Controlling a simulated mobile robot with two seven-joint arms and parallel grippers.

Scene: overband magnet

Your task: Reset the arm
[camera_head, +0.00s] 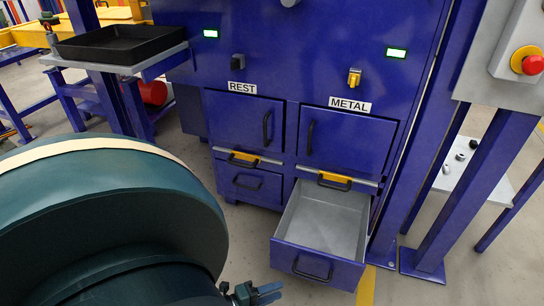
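My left arm fills the lower left of the head view as a large dark teal shape with a pale band. My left gripper (268,292) shows small at the bottom edge, in front of the open drawer and to its left. Its blue fingers are close together and partly cut off, so I cannot tell whether they are open or shut. I see nothing clearly held in it. My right arm and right gripper are not in view.
A blue cabinet (290,75) has doors labelled REST (242,89) and METAL (350,104). The grey-lined drawer (325,222) under METAL is pulled out and looks empty. A black tray (120,42) stands upper left. A red button (532,65) sits upper right.

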